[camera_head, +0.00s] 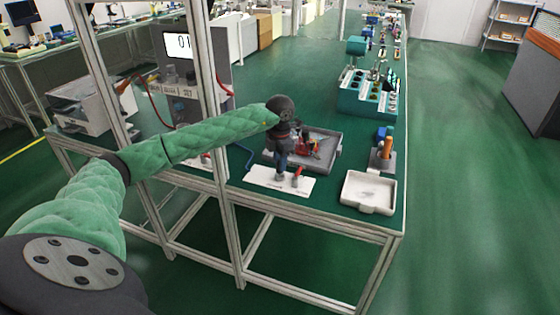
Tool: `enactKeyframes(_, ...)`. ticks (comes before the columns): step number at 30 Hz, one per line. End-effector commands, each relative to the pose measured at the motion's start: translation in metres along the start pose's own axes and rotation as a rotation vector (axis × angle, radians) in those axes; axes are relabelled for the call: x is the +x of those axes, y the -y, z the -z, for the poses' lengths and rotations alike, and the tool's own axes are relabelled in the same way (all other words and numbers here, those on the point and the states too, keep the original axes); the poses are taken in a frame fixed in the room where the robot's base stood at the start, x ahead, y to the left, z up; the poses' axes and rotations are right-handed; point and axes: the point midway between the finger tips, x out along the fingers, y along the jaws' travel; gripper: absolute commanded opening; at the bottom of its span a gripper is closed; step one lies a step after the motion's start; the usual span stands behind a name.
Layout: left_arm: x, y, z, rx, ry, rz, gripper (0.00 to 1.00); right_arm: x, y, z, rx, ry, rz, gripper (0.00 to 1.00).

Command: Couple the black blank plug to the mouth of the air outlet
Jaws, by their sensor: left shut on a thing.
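My left gripper (281,172), at the end of my green padded arm, points down over the white mat (262,182) near the front edge of the green bench. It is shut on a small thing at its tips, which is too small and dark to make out. I cannot tell whether that thing is the black blank plug. A small red and grey fitting (298,176) stands on the mat just right of the fingertips. I cannot tell which thing here is the air outlet or where its mouth is. My right gripper is out of view.
A grey tray (333,155) with red and other parts lies behind the gripper. An empty white tray (368,192) sits to the right, near an orange-handled tool (387,149). A blue hose (246,158) lies left of the gripper. Frame posts (215,110) and a display unit (185,75) stand left.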

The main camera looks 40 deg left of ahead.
Motion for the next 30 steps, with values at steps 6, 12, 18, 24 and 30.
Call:
enactKeyframes(6,0.005,0.0,0.0,0.0,0.0,0.0,0.01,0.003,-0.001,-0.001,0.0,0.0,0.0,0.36)
enactKeyframes(12,0.009,0.0,0.0,0.0,0.0,0.0,0.01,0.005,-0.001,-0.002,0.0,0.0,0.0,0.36)
enactKeyframes(18,0.011,0.0,0.0,0.0,0.0,0.0,0.32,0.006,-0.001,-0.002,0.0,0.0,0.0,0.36)
enactKeyframes(24,0.011,0.0,0.0,0.0,0.0,0.0,0.5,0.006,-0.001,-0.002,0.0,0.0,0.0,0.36)
enactKeyframes(30,0.011,0.0,0.0,0.0,0.0,0.0,0.5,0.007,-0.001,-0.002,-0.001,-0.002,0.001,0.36)
